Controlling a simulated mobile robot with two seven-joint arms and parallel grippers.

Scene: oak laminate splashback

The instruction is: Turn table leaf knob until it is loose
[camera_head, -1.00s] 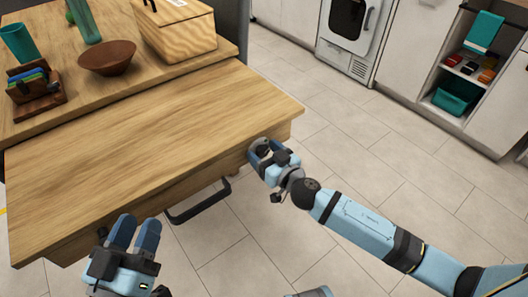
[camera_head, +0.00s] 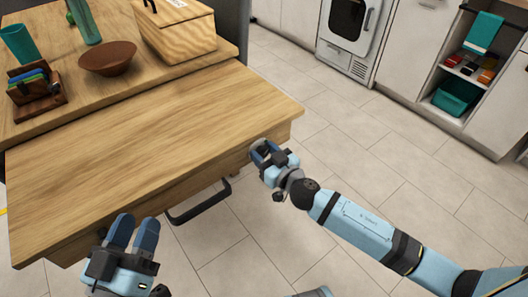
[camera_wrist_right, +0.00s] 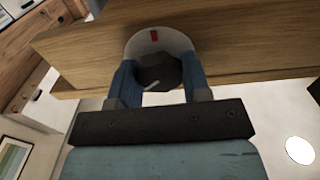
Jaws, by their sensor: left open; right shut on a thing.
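The table leaf (camera_head: 150,145) is a flat wooden board at the front of the table. Its knob (camera_wrist_right: 158,70) is dark, in front of a pale round plate (camera_wrist_right: 160,42) with a red mark, on the leaf's wooden edge in the right wrist view. My right gripper (camera_wrist_right: 157,85) is shut on the knob, one blue finger on each side. In the head view my right gripper (camera_head: 265,153) is at the leaf's right front edge and largely hides the knob. My left gripper (camera_head: 132,232) is open and empty near the leaf's front left edge.
A black bar handle (camera_head: 200,203) sits below the leaf's front edge. A brown bowl (camera_head: 108,58), a wooden box (camera_head: 172,32), a teal cup (camera_head: 20,43) and a dark wooden holder (camera_head: 36,90) stand on the table behind. The tiled floor at right is clear.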

